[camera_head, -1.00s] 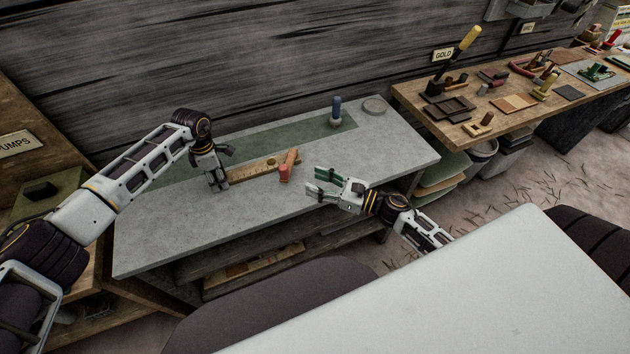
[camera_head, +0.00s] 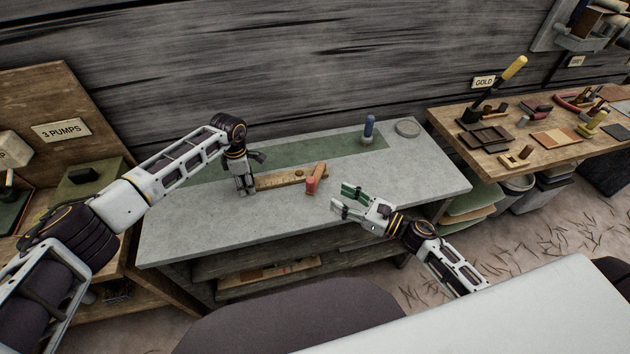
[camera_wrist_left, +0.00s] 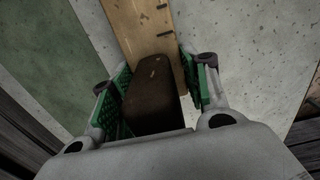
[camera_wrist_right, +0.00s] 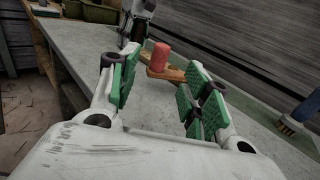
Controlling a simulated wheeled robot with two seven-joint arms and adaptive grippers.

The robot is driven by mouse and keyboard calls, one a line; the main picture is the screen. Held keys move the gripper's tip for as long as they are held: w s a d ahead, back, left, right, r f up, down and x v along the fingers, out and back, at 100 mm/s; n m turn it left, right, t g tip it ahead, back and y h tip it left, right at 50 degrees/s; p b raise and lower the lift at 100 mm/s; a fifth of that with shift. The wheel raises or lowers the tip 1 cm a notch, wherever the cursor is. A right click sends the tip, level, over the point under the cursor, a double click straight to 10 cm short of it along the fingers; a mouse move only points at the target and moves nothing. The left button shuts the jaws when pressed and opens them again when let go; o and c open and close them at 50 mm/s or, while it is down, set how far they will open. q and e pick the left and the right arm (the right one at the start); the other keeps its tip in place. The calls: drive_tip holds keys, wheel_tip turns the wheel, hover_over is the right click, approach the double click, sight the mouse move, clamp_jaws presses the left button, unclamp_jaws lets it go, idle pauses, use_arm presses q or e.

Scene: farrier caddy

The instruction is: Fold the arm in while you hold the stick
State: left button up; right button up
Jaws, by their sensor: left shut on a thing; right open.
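The stick (camera_head: 285,179) is a flat pale wooden strip with dark marks, lying on the grey bench. My left gripper (camera_head: 243,191) is at its left end, pointing down. In the left wrist view its green pads are shut on a dark brown block-like piece (camera_wrist_left: 152,92), with the wooden strip (camera_wrist_left: 143,28) running out beyond it. I cannot tell whether the brown piece is part of the strip. My right gripper (camera_head: 344,200) is open and empty, to the right of the strip. It also shows in the right wrist view (camera_wrist_right: 160,88).
A blue-handled brush (camera_head: 369,128) stands on the green mat (camera_head: 335,143), near a round grey dish (camera_head: 407,128). The bench front (camera_head: 200,235) is clear. A side table (camera_head: 545,150) holds tools.

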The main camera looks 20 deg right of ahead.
drive_tip(key=c, duration=0.4)
drive_tip(key=shift+w+a+r+n+g+y, duration=0.1)
drive_tip(key=shift+a+r+n+g+y, duration=0.25)
drive_tip(key=shift+a+n, duration=0.2)
drive_tip(key=c, duration=0.5)
drive_tip(key=a+r+n+g+y, duration=0.1)
drive_tip(key=a, duration=0.1)
drive_tip(key=a+r+n+g, duration=0.1)
drive_tip(key=a+n, duration=0.1)
drive_tip(key=a+r+n+g+y, duration=0.1)
drive_tip(key=a+n, duration=0.1)
drive_tip(key=shift+a+r+y, duration=0.15)
drive_tip(key=shift+r+y, duration=0.2)
clamp_jaws()
drive_tip(key=s+a+r+n+g+h, duration=0.25)
drive_tip(key=a+n+g, duration=0.65)
drive_tip(key=n, duration=0.5)
drive_tip(key=w+d+r+n+t+h, duration=0.1)
drive_tip(key=w+d+n+h, duration=0.1)
drive_tip(key=d+h, duration=0.4)
drive_tip(key=w+d+r+n+t+h, duration=0.1)
drive_tip(key=w+d+n+h, duration=0.2)
drive_tip(key=d+n+h, duration=0.2)
drive_tip(key=shift+w+d+h, duration=0.15)
drive_tip(key=shift+d+h, duration=0.2)
drive_tip(key=shift+d, duration=0.05)
